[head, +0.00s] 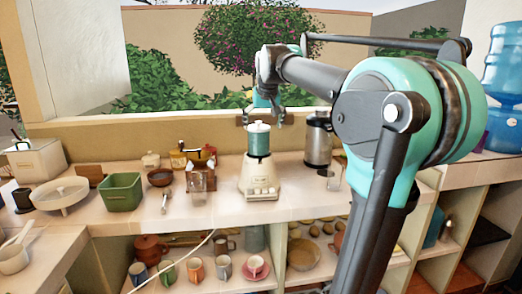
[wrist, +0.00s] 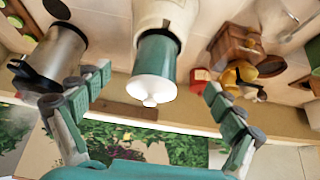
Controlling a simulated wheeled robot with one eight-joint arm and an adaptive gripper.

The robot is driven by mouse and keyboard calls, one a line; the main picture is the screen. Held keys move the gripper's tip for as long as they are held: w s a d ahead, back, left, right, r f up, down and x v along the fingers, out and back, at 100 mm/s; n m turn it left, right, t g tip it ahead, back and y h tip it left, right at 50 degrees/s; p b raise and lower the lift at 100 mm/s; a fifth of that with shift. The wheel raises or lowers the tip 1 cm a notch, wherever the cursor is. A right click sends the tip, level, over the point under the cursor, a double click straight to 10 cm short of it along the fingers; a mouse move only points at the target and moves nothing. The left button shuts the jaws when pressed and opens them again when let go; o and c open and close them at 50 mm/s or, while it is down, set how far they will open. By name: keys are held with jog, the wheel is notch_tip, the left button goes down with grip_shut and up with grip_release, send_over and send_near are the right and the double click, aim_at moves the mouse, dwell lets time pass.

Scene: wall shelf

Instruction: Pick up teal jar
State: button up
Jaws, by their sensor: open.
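The teal jar (head: 259,140) has a white lid with a knob and stands upright on a white blender-like base (head: 260,178) on the counter. In the wrist view the teal jar (wrist: 158,60) is near the centre, lid towards me. My gripper (head: 261,117) is open at the height of the lid. In the wrist view my gripper (wrist: 158,80) has one finger on each side of the jar, with visible gaps on both sides. It holds nothing. The jar's far side is hidden.
A metal kettle (head: 318,140) stands right of the jar, and it shows close to one finger in the wrist view (wrist: 55,50). A wooden holder (head: 201,178) and a green bin (head: 121,192) are left. A low wall runs behind.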

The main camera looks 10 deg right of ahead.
aim_at(259, 144)
jog(key=w+x, duration=0.1)
jog(key=x, duration=0.4)
jog(key=w+r+x, duration=0.1)
jog(key=x, duration=0.4)
jog(key=w+x, duration=0.1)
jog(key=x, duration=0.4)
jog(key=shift+w, duration=0.2)
jog(key=shift+r, duration=0.1)
jog(key=shift+c, duration=0.5)
jog(key=c, duration=1.6)
jog(key=shift+o, duration=0.2)
